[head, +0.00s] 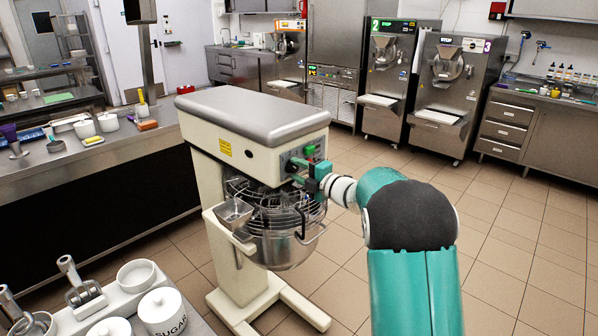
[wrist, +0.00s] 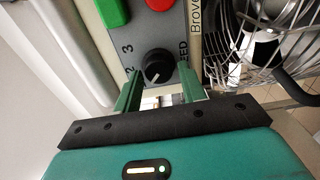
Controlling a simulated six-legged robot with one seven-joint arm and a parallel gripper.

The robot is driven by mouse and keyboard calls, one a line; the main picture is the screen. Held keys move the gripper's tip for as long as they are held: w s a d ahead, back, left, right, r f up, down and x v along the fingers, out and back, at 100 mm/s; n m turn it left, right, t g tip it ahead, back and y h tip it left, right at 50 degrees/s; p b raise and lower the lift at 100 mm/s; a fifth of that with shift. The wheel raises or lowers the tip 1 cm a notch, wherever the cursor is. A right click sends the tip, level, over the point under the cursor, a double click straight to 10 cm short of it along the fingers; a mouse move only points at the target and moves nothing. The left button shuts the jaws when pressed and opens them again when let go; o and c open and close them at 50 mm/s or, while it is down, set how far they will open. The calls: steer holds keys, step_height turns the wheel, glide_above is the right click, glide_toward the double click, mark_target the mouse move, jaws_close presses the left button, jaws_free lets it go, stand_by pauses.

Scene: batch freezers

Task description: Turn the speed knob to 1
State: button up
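The speed knob (wrist: 158,67) is a round black dial on the grey control panel (wrist: 153,28) of the mixer, with a small pale mark toward its lower-left side. The digits 2 and 3 are printed to its left, and part of the word SPEED to its right; I see no 1. My gripper (wrist: 159,78) is open, its green fingertips on either side of the knob; contact cannot be told. In the head view my gripper (head: 308,176) is at the front panel of the cream mixer (head: 208,145) and hides the knob.
Above the knob are a green button (wrist: 111,11) and a red button (wrist: 159,3). The wire bowl guard (wrist: 220,48) is close to the right. In the head view, a counter (head: 110,150) with utensils stands left of the mixer. Tiled floor (head: 500,235) is clear at right.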

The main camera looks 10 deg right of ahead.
steer(key=shift+o, duration=0.7)
steer(key=v, duration=1.3)
steer(key=shift+s+d, duration=0.2)
steer(key=shift+s, duration=0.15)
